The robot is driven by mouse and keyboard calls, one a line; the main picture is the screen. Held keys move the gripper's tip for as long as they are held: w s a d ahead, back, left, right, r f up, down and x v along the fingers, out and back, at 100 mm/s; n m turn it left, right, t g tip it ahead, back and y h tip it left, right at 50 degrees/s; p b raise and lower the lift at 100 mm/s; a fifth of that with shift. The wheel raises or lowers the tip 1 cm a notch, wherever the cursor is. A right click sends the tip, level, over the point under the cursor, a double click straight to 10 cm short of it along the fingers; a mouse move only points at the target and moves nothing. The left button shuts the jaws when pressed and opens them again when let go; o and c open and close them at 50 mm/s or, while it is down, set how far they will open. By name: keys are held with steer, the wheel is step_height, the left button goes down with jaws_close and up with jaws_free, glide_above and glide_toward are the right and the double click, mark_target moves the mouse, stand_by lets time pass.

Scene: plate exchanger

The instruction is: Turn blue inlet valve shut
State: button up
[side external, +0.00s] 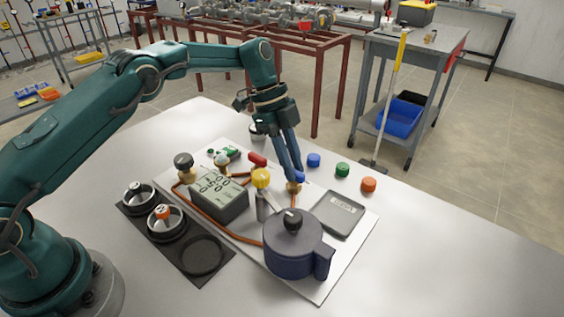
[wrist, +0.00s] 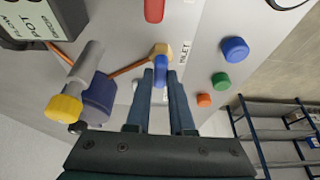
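The blue inlet valve handle (wrist: 161,68) sits on a brass valve body (wrist: 161,50) beside an INLET label in the wrist view. In the side view the blue handle (side external: 300,176) shows at my fingertips. My gripper (wrist: 161,78) reaches down to it, one finger on each side, with no clear gap at the tips; it appears shut on the handle. In the side view my gripper (side external: 293,178) points steeply down over the valve. The handle lies in line with the fingers in the wrist view. Part of the valve is hidden by the fingers.
A yellow-handled valve (side external: 261,178) and a red handle (side external: 257,159) stand close to the left. A dark blue lidded pot (side external: 292,250) stands in front. Blue, green and orange caps (side external: 342,170) lie to the right. A display box (side external: 219,196) is left.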

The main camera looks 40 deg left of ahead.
mark_target(284, 184)
steer(key=o, duration=0.4)
steer(key=shift+c, duration=0.2)
steer(key=shift+r, duration=0.1)
steer(key=shift+v, duration=2.55)
